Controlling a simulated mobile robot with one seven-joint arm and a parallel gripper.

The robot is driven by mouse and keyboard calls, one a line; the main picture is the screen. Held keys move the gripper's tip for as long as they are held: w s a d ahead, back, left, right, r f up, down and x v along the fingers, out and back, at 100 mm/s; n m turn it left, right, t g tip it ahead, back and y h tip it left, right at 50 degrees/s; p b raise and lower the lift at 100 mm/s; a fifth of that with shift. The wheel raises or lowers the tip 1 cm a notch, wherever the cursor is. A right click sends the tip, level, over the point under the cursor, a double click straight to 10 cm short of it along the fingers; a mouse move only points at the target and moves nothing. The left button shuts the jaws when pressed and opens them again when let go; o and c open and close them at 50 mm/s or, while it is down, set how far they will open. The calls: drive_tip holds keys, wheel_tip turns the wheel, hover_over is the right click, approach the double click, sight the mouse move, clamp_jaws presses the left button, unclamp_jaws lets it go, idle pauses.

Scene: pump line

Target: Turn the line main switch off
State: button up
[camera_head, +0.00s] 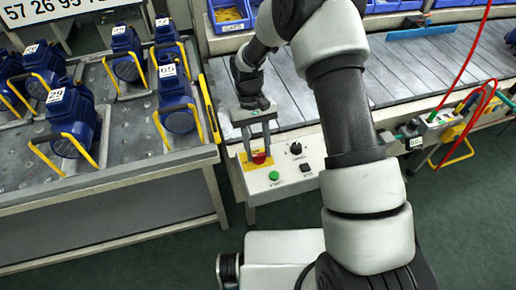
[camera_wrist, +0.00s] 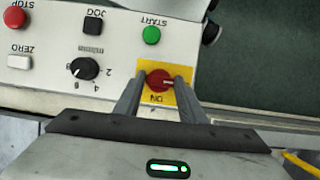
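The line main switch is a red round knob on a yellow plate (camera_wrist: 188,112), on a pale control panel (camera_head: 284,186). In the wrist view the red knob (camera_wrist: 158,80) has a pale mark pointing right, and the word ON shows below it on the plate. In the head view the red knob (camera_head: 260,158) is partly hidden. My gripper (camera_head: 258,152) is over the panel, pointing down. In the wrist view the fingers of my gripper (camera_wrist: 160,79) are apart, one on each side of the knob, with a narrow gap showing. I cannot tell their height exactly.
A green START button (camera_wrist: 151,35), a black JOG button (camera_wrist: 93,25), a numbered dial (camera_wrist: 84,68), a white ZERO button (camera_wrist: 19,62) and a red STOP button (camera_wrist: 15,17) share the panel. Blue pumps (camera_head: 72,118) stand on a table at left. A slatted conveyor (camera_head: 425,65) runs behind.

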drive_tip(key=o, duration=0.4)
drive_tip(key=p+v, duration=0.1)
drive_tip(key=v, duration=1.6)
drive_tip(key=shift+w+r, duration=0.15)
drive_tip(key=shift+r, duration=0.05)
drive_tip(key=shift+a, duration=0.1)
